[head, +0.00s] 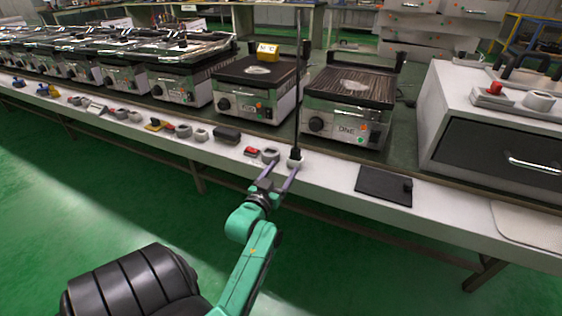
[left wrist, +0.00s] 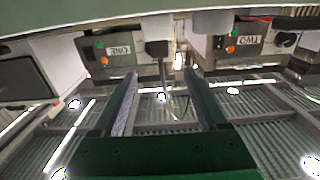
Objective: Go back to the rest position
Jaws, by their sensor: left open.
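My left gripper (head: 279,166) is at the front edge of the long white bench, its two purple-grey fingers spread apart. No object is seen clamped between them. My right gripper is not in view.
A black pad (head: 384,186) and a white drawer unit (head: 455,98) are to the right. Small parts line the bench edge. The green floor (head: 80,210) in front is open.

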